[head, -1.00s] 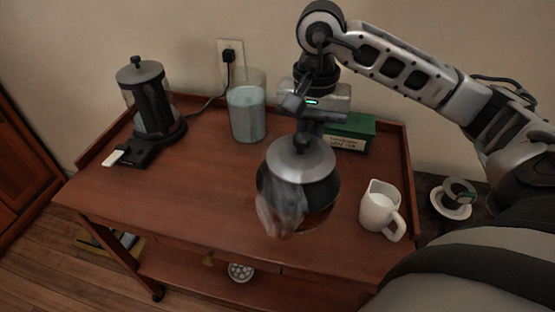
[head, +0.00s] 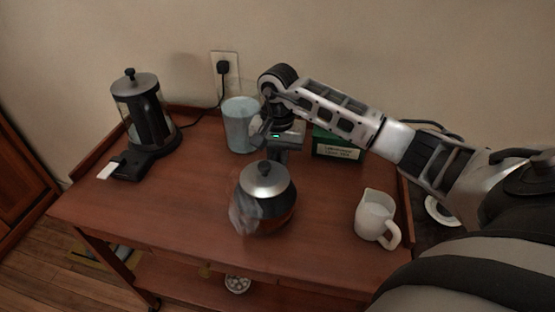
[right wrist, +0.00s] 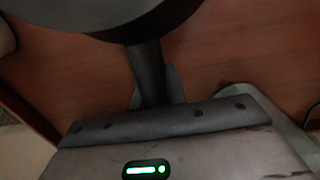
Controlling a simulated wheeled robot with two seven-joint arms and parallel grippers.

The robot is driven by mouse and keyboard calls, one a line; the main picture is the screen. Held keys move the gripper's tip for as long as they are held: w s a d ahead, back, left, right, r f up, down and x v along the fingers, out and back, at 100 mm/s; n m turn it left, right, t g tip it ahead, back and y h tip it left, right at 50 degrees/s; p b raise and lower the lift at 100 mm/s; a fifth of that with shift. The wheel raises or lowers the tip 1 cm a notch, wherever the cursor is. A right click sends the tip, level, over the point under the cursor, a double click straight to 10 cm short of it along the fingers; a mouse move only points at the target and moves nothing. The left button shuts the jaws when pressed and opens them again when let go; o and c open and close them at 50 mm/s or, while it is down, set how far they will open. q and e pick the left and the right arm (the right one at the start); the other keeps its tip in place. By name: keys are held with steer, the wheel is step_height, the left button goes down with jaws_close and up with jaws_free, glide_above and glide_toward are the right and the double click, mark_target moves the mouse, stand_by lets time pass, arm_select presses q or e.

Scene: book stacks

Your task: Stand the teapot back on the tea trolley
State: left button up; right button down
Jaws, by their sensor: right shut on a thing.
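The teapot (head: 264,200) is a round dark glass pot with a silver lid and black knob, holding brownish liquid. It is upright over the front middle of the tea trolley (head: 165,205); I cannot tell whether its base touches the top. Its front-left side looks blurred. My right gripper (head: 278,158) is behind the pot, shut on its dark handle. In the right wrist view the handle (right wrist: 148,70) runs from the pot (right wrist: 130,15) down to the gripper (right wrist: 157,95). My left gripper is out of view.
A white jug (head: 374,218) stands right of the pot. A pale blue glass container (head: 238,128) and a green box (head: 335,145) stand behind. A black kettle (head: 145,115) on its base is at the left, its cord running to a wall socket. The trolley top left of the pot is clear.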

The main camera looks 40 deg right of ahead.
steer(key=shift+f, duration=0.1)
steer(key=c, duration=1.4)
jaws_free()
step_height(320, 180, up, 12)
steer(key=shift+w+d, duration=0.15)
steer(key=shift+d, duration=0.05)
